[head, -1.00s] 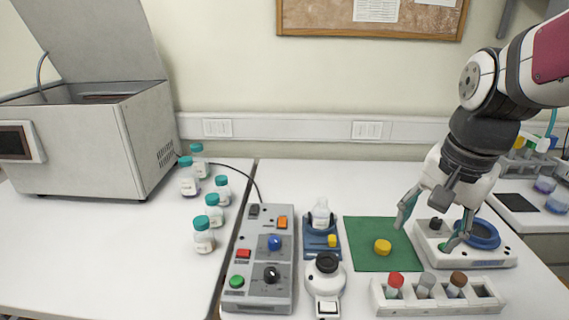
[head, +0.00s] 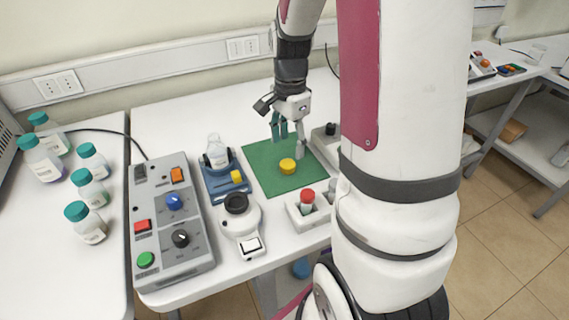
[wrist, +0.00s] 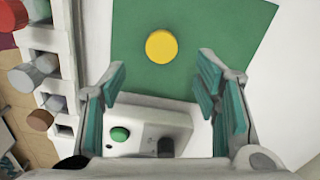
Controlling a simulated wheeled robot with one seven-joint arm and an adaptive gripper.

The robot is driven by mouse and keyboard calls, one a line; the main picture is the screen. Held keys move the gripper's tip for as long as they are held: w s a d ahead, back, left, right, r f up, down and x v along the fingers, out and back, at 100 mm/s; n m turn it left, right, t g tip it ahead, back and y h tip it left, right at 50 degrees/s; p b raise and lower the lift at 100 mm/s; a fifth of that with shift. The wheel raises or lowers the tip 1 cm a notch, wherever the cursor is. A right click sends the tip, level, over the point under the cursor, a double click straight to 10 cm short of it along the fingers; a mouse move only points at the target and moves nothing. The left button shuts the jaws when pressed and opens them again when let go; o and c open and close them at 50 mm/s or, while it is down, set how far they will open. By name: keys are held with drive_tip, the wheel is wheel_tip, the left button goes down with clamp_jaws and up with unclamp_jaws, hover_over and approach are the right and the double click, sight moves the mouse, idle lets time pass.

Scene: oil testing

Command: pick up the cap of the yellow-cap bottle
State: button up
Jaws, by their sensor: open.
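The yellow cap (head: 288,166) lies by itself on the green mat (head: 262,155). In the wrist view the yellow cap (wrist: 162,46) sits ahead of the fingertips, a little left of centre between them. My gripper (head: 287,140) is open and empty, above the mat near the cap and apart from it. Its teal-padded fingers also show wide apart in the wrist view (wrist: 165,90). An open white bottle (head: 217,150) stands in a blue holder (head: 222,186) left of the mat.
A grey control box (head: 172,222) and a white device with a black top (head: 238,220) stand to the left. Several teal-capped bottles (head: 90,190) stand far left.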

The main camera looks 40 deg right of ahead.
sight(289, 163)
drive_tip(key=shift+w+f, duration=0.1)
drive_tip(key=shift+f, duration=3.2)
drive_tip(key=c, duration=0.8)
